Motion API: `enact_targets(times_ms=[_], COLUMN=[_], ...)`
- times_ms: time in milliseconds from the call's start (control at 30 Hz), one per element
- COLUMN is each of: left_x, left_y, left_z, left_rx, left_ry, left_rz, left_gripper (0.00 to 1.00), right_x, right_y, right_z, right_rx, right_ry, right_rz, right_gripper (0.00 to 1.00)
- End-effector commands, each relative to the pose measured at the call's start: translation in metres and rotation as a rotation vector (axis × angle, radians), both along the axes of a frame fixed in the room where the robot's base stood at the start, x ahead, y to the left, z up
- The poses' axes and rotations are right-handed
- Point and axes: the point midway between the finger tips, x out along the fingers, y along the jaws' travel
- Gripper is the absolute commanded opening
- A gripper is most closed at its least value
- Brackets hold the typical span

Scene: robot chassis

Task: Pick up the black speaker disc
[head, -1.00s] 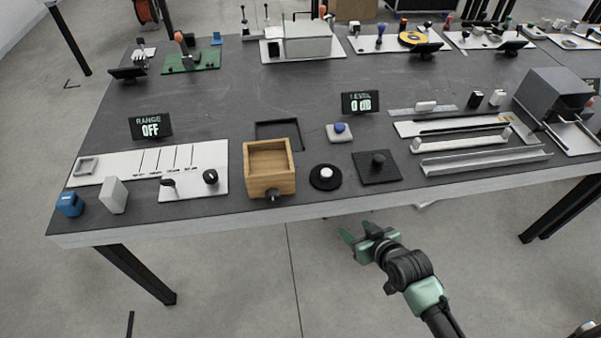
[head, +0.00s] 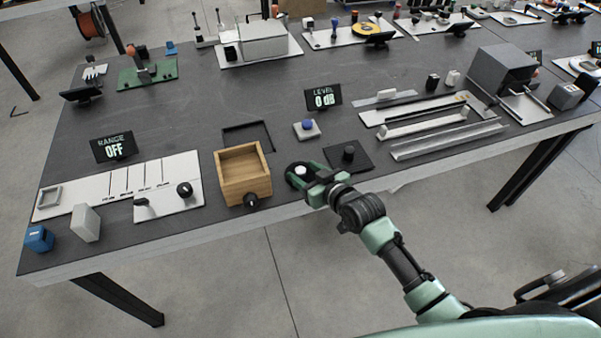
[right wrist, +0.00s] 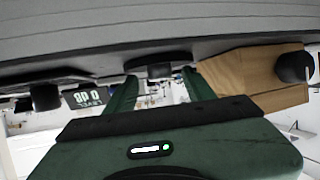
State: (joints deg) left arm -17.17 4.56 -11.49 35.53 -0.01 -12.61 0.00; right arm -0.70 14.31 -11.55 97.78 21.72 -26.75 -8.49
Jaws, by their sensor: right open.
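The black speaker disc (head: 300,171), round with a pale centre, lies on the dark table near the front edge, partly hidden by my gripper. My right gripper (head: 305,175) is open and low over the table's front edge, its green fingers at the disc. In the right wrist view, upside down, the disc (right wrist: 160,59) shows between and beyond the two open fingers (right wrist: 160,88). I cannot tell whether either finger touches it. My left gripper is not in view.
A wooden box (head: 266,180) with a black knob stands close left of the disc. A black square pad (head: 364,163) with a knob lies close right. A blue-topped button (head: 306,128) sits behind. Metal rails (head: 445,142) lie further right.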

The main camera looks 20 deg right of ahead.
Motion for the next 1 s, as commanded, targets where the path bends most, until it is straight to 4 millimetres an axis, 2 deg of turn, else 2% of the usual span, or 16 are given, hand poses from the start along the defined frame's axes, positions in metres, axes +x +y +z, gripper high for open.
enact_targets(times_ms=[267, 333, 467, 500, 833, 1000], left_x=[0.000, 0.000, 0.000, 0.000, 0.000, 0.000], left_y=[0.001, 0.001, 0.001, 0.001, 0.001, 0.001], left_z=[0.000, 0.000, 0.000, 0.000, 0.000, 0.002], left_rx=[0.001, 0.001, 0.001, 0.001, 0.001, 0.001], left_ry=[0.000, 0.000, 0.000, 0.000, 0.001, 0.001], left_rz=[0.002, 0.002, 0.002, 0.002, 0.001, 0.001], left_gripper=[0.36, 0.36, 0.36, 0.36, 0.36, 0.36], right_x=[0.005, 0.004, 0.004, 0.004, 0.005, 0.005], right_y=[0.002, 0.002, 0.002, 0.002, 0.002, 0.002], right_z=[-0.002, -0.002, -0.002, -0.002, 0.000, 0.014], right_rx=[0.000, 0.000, 0.000, 0.000, 0.000, 0.000], right_ry=[0.000, 0.000, 0.000, 0.000, -0.001, -0.003], right_rz=[0.001, 0.001, 0.001, 0.001, 0.000, 0.000], right_gripper=[0.54, 0.40, 0.04, 0.00, 0.00, 0.00])
